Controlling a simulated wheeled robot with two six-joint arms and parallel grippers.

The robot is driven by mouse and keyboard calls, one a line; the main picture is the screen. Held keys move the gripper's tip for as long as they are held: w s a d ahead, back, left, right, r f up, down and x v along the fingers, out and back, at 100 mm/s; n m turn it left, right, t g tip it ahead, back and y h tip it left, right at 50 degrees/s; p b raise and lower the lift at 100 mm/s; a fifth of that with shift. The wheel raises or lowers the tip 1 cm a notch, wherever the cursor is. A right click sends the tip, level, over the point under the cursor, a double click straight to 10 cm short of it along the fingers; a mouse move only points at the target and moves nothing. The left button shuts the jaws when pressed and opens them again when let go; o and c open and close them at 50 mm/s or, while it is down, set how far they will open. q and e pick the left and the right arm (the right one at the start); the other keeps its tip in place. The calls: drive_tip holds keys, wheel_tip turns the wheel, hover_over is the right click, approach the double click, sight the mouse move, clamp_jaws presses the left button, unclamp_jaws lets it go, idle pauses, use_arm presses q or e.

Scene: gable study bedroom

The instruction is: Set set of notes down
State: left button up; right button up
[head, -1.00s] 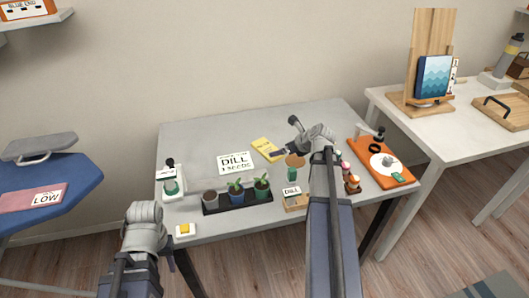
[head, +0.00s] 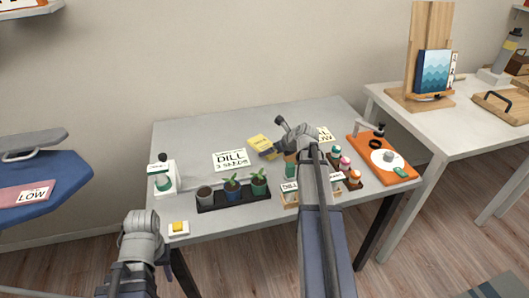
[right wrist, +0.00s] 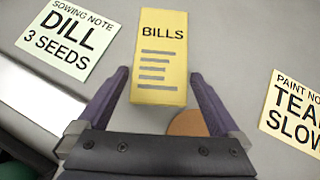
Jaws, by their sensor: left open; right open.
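The set of notes is a yellow pad marked BILLS (head: 260,145), lying on the grey table (head: 190,130) near its back middle. In the right wrist view the pad (right wrist: 158,60) lies just ahead of and between the spread fingers of my right gripper (right wrist: 160,92). That gripper is open with nothing held, and there is a gap on both sides of the pad. In the head view my right gripper (head: 268,153) is beside the pad's near right edge, partly hidden by its arm. My left gripper (head: 165,262) is open and empty, low in front of the table's left front edge.
A white DILL note (head: 230,160) lies left of the pad. A black tray of potted plants (head: 233,198), small bottles (head: 345,163) and an orange board (head: 370,150) stand nearer or to the right. A paint note (right wrist: 295,110) lies right of my right gripper. The back left tabletop is clear.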

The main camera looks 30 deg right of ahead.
drive_tip(key=shift+c, duration=0.4)
drive_tip(key=c, duration=1.3)
drive_tip(key=shift+o, duration=0.2)
wheel_tip(320, 180, up, 10)
drive_tip(key=p, duration=1)
